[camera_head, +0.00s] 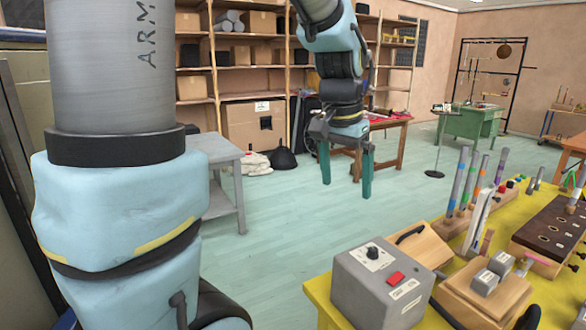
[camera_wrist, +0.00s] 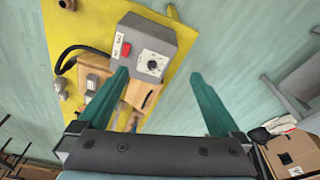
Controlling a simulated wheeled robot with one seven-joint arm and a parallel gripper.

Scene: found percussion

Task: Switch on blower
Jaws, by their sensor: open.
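The blower is not labelled legibly, but a grey control box (camera_head: 380,288) stands at the near left corner of the yellow table. It has a black knob (camera_head: 373,252) on a white dial and a red rocker switch (camera_head: 396,278). The wrist view also shows the grey box (camera_wrist: 148,45), with the red switch (camera_wrist: 126,49) beside the knob (camera_wrist: 152,64). My gripper (camera_head: 346,190) is open and empty, with green fingers pointing down. It hangs above and behind the box, apart from it. The switch's position cannot be told.
The yellow table (camera_head: 319,290) also bears a wooden box with a black handle (camera_head: 424,246), another wooden block (camera_head: 480,300) with grey pieces, and upright coloured tubes (camera_head: 460,180). A black hose (camera_wrist: 70,60) runs near the grey box. A grey side table (camera_head: 215,150) stands left; open floor lies between.

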